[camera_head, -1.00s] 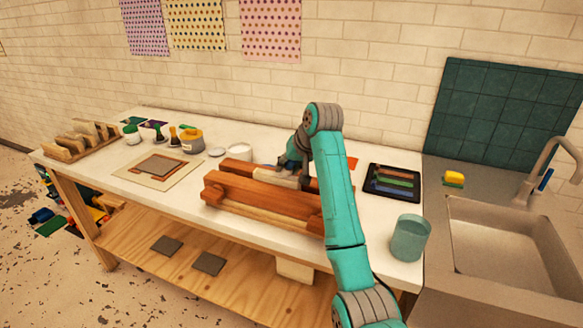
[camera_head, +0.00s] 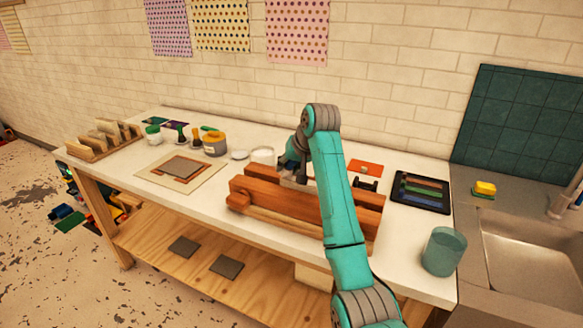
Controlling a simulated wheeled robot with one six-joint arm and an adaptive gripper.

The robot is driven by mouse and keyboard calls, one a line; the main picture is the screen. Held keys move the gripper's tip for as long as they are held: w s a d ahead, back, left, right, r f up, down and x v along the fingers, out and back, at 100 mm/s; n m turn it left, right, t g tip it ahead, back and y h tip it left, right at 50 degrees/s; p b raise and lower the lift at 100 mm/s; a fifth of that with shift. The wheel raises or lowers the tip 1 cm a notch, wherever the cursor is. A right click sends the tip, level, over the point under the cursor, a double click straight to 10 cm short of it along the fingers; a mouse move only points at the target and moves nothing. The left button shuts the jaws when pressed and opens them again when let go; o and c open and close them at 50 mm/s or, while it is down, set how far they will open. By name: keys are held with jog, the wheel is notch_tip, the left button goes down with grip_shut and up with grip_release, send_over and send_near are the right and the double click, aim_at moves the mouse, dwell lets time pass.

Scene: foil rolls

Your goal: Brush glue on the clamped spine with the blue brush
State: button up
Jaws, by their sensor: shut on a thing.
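The wooden press (camera_head: 300,207) lies on the table, made of reddish-brown beams. A pale strip, apparently the clamped spine (camera_head: 291,181), shows between the beams at the left-middle, partly hidden by my gripper. My gripper (camera_head: 287,167) is shut, low over the press near that strip. A small blue part at its fingers looks like the blue brush (camera_head: 282,161); its bristles are hidden, so I cannot tell whether they touch the spine. A white tub (camera_head: 262,155), possibly the glue, stands just behind and left of my gripper.
A jar (camera_head: 215,144) and several small brushes stand at the back left. A board (camera_head: 183,168) lies left of the press. My arm crosses the press's right half.

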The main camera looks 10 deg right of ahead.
jog(key=shift+w+a, duration=0.25)
jog(key=shift+a, duration=0.1)
jog(key=shift+w+a+r, duration=0.15)
jog(key=shift+w+a, duration=0.05)
jog(key=shift+d+r, duration=0.1)
jog(key=shift+r, duration=0.8)
jog(key=shift+s+r, duration=0.1)
jog(key=shift+r, duration=2.95)
jog(key=shift+w+f+g+h, duration=0.25)
jog(key=shift+f+g+h, duration=0.25)
jog(key=shift+g, duration=0.7)
jog(key=shift+f, duration=0.1)
